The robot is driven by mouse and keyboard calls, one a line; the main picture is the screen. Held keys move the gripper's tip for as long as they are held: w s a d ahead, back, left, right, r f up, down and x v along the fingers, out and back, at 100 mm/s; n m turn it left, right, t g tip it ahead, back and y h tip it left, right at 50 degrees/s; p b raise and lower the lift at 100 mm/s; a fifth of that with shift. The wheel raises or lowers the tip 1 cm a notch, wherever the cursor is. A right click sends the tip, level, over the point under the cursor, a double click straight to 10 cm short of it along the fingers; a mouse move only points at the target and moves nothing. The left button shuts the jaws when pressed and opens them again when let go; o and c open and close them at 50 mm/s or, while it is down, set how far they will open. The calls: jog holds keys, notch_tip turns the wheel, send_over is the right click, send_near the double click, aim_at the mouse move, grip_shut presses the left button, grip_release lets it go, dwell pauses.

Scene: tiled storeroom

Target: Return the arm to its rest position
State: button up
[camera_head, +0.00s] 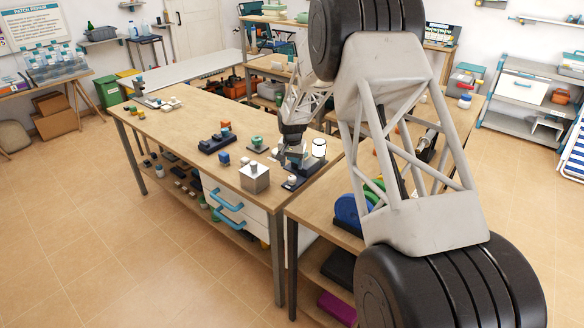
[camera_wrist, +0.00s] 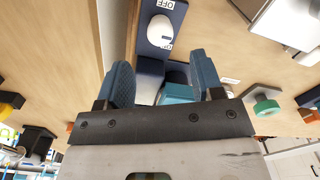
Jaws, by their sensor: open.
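My gripper (camera_head: 293,160) is low over the wooden workbench (camera_head: 175,125), near its right end. In the wrist view the two blue fingertips (camera_wrist: 164,80) stand apart, so it is open. A dark blue panel (camera_wrist: 152,65) with a white knob (camera_wrist: 160,30) and "OFF" labels lies just beyond the fingers. A teal piece (camera_wrist: 178,94) shows between the fingers; I cannot tell whether they touch it. My arm reaches out over the bench from the right foreground, and its links hide part of the scene.
A silver box (camera_head: 254,180) stands close to the gripper's left. A white lamp-like cylinder (camera_head: 319,148) is just to its right. A green-topped item (camera_head: 257,141) and a dark block holder (camera_head: 217,142) lie behind left. Blue drawer handles (camera_head: 228,217) project from the bench front. The left floor is clear.

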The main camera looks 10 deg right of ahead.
dwell(0.3)
jog(key=shift+s+r, duration=0.25)
jog(key=shift+r, duration=0.3)
jog(key=s+d+r+n+t, duration=0.1)
jog(key=s+d+r, duration=0.1)
jog(key=s+r, duration=1.1)
jog(key=s+d+r+n, duration=0.1)
jog(key=s+d+r, duration=0.2)
jog(key=s+r, duration=0.9)
jog(key=s+d+n+t, duration=0.1)
jog(key=s+d, duration=0.1)
jog(key=s, duration=3.3)
jog(key=shift+s+d+n+t, duration=0.25)
jog(key=shift+n+t, duration=0.05)
jog(key=shift+n, duration=0.1)
